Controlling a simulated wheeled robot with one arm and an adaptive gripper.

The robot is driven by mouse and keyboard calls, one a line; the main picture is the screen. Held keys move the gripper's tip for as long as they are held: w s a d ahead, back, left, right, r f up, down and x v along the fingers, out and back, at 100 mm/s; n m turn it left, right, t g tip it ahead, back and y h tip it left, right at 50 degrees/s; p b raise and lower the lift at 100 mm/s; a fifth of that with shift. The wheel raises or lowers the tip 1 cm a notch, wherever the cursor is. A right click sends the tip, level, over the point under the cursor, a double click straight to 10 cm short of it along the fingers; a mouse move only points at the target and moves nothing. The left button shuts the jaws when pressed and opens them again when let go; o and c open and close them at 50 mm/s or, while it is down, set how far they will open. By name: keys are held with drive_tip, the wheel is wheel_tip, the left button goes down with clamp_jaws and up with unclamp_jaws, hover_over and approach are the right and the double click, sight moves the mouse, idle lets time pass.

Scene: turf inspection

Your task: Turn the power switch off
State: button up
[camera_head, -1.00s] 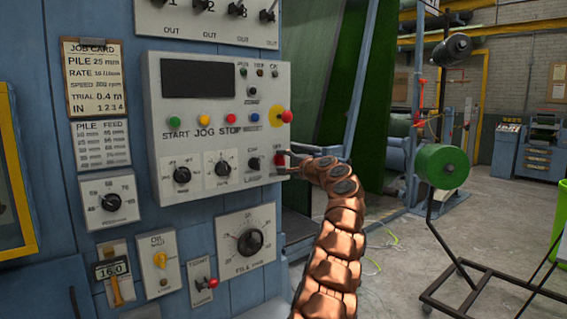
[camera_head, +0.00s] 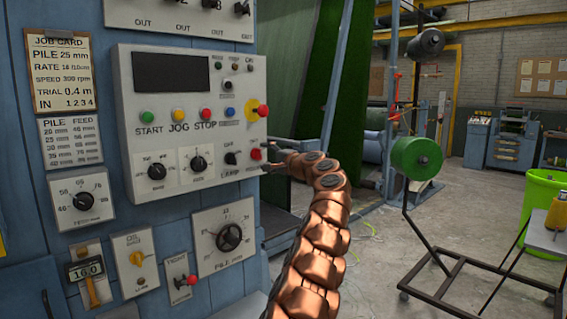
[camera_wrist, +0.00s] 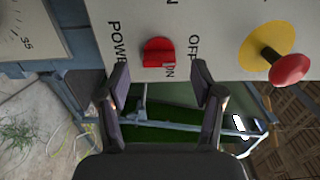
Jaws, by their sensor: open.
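The red power switch (camera_wrist: 158,52) sits on the pale control panel in the wrist view, between the POWER and OFF lettering, with ON printed beside it. I cannot tell which setting it points to. It also shows at the panel's right edge in the head view (camera_head: 256,154). My gripper (camera_wrist: 160,76) is open, with its two dark fingertips either side of the switch's line and a little short of it, apart from it. In the head view my gripper (camera_head: 268,157) is close beside the switch, partly hidden by my copper-coloured wrist.
A red mushroom button on a yellow disc (camera_wrist: 290,70) stands out beside the switch. The panel (camera_head: 225,75) also carries several buttons and knobs.

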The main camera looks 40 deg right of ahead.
drive_tip(key=shift+s+a+r, duration=0.1)
drive_tip(key=shift+s+r, duration=0.1)
drive_tip(key=shift+s, duration=0.55)
drive_tip(key=s, duration=0.7)
drive_tip(key=shift+f, duration=0.2)
idle(0.4)
